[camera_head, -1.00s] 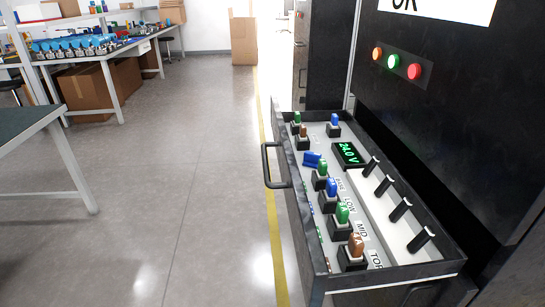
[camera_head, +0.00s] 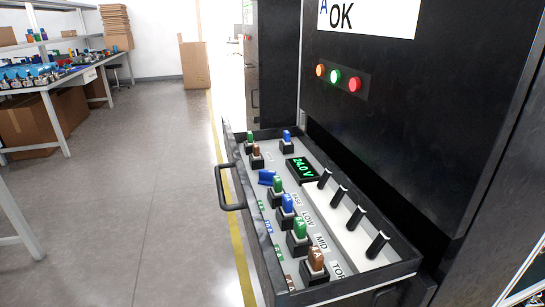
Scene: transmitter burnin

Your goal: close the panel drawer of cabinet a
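The panel drawer (camera_head: 345,289) stands pulled out of the black cabinet (camera_head: 400,130) marked "A OK". Its dark handle (camera_head: 228,188) is on the left-facing front and nothing touches it. Inside the drawer are several blue, green and brown connectors in black sockets, a display (camera_head: 301,168) reading 24.0 V, and a row of black levers (camera_head: 357,217). One blue connector (camera_head: 267,177) appears to lie tilted. Neither of my grippers is in view.
The cabinet face has orange, green and red lights (camera_head: 336,76). A yellow floor line (camera_head: 240,262) runs beside the drawer. The grey floor (camera_head: 150,180) to the left is clear. A workbench (camera_head: 45,88) with parts, cardboard boxes (camera_head: 30,125) and a tall carton (camera_head: 195,65) stand farther back.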

